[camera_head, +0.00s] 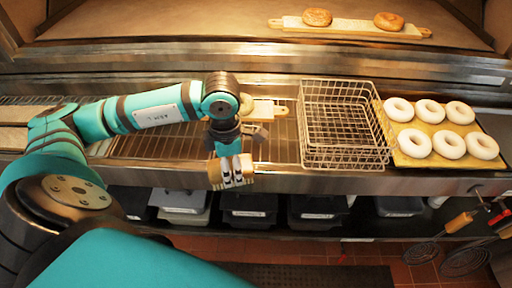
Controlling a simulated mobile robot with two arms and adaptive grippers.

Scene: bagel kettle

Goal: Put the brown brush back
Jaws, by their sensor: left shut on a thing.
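My left gripper (232,178) is at the front edge of the steel counter, left of the wire basket. It is shut on a small tan-brown block, which looks like the brown brush (215,173). The fingers cover much of it, so its bristles and full shape cannot be made out. It is held over or just in front of the counter's front edge; whether it touches the edge is unclear. My right gripper is not in view.
A wire basket (343,164) stands on the counter. Right of it, a yellow tray (404,160) holds several pale rings. A pale board (264,109) lies behind my gripper. A long board (345,27) with two browned bagels is at the back. Dark bins (250,208) sit below; wood-handled skimmers (455,224) hang right.

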